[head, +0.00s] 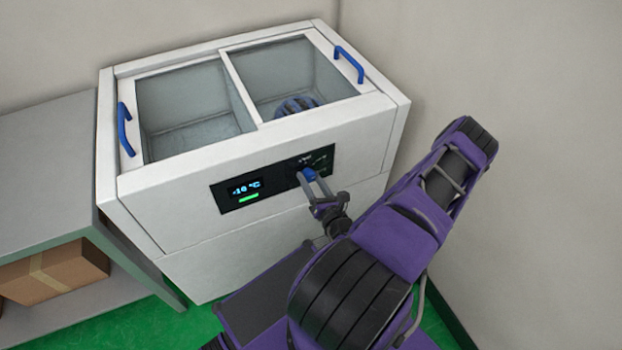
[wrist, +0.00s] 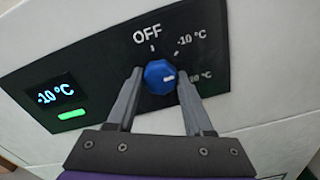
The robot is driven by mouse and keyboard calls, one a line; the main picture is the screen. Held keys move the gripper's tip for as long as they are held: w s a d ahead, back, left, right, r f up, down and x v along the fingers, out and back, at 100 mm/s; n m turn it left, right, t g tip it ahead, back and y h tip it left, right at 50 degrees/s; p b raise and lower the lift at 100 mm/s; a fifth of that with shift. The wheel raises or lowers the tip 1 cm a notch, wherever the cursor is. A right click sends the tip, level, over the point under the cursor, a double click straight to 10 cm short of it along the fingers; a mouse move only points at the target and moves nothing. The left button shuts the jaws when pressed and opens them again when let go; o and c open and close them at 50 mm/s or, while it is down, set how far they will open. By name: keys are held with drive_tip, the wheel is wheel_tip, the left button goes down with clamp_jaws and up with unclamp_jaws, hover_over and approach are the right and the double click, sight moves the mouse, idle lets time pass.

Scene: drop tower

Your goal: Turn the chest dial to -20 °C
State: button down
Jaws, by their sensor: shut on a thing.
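The white chest freezer (head: 170,200) has a black control panel (head: 222,197) on its front. The blue dial (wrist: 160,76) sits on this panel; it also shows in the head view (head: 309,174). My gripper (wrist: 159,88) is shut on the dial, one finger on each side. The dial's white mark points right, roughly toward a label partly covered by the right finger; its first characters cannot be read. "OFF" is above the dial and "-10 °C" at its upper right. The display (wrist: 56,95) reads -10 °C, with a green bar lit below it.
The freezer has two glass lids with blue handles (head: 126,129); a blue ribbed object (head: 297,105) lies inside the right half. A grey table (head: 50,150) stands at the left, with a cardboard box (head: 55,272) beneath. A wall is close at the right.

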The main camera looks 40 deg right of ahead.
drive_tip(key=m, duration=0.3)
drive_tip(key=shift+m, duration=2.1)
drive_tip(key=shift+a, duration=0.1)
drive_tip(key=shift+c, duration=1.5)
unclamp_jaws()
drive_tip(key=v, duration=1.7)
drive_tip(key=shift+s, duration=0.2)
drive_tip(key=shift+a, duration=0.1)
